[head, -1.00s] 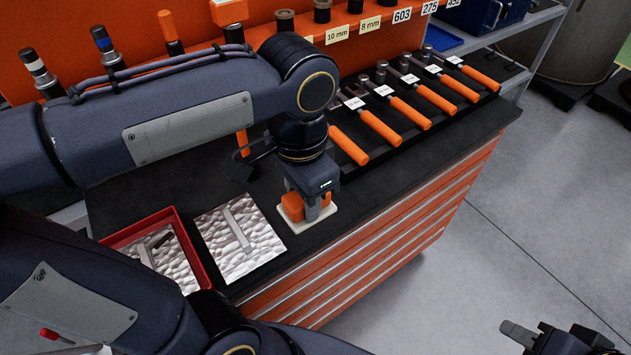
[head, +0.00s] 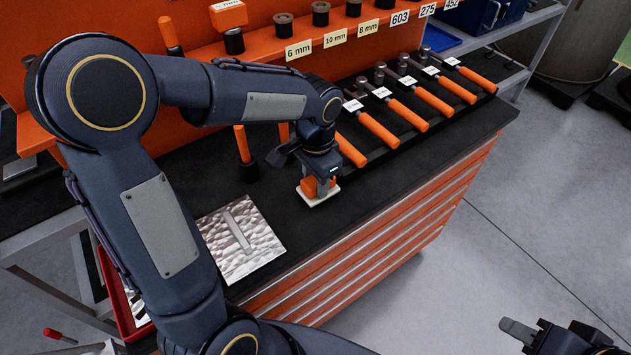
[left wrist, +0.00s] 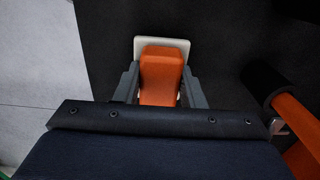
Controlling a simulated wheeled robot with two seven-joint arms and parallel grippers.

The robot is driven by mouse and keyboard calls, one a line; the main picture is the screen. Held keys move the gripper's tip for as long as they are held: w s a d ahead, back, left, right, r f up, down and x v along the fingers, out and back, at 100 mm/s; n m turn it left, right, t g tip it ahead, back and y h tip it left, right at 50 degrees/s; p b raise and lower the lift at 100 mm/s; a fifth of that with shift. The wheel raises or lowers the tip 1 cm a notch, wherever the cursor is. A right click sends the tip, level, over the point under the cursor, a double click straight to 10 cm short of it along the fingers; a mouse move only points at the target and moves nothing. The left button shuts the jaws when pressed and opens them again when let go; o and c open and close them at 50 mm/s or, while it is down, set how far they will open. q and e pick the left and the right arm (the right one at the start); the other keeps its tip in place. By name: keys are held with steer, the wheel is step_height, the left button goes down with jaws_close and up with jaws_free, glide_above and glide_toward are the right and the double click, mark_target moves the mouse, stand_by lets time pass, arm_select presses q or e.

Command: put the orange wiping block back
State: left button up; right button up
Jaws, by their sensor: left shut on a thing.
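The orange wiping block (head: 310,187) has a white base (head: 322,197) and sits on or just above the black bench top near its front edge; I cannot tell if it touches. My left gripper (head: 319,185) is shut on it from above. In the left wrist view the orange block (left wrist: 160,75) stands between the two fingers (left wrist: 160,88), its white base (left wrist: 162,42) showing beyond. My right gripper (head: 545,335) is at the bottom right over the floor, apart from everything; its jaw gap is not clear.
A textured metal plate (head: 240,240) lies left of the block, with a red tray (head: 117,290) partly behind my arm. Several orange-handled tools (head: 380,130) lie in a row to the right. A rack with size labels (head: 335,38) stands behind. The bench front right is clear.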

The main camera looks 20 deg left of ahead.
arm_select(q)
steer(key=shift+f, duration=0.5)
steer(key=shift+f, duration=0.1)
steer(key=shift+f, duration=0.2)
steer(key=o, duration=0.9)
steer(key=shift+r, duration=0.1)
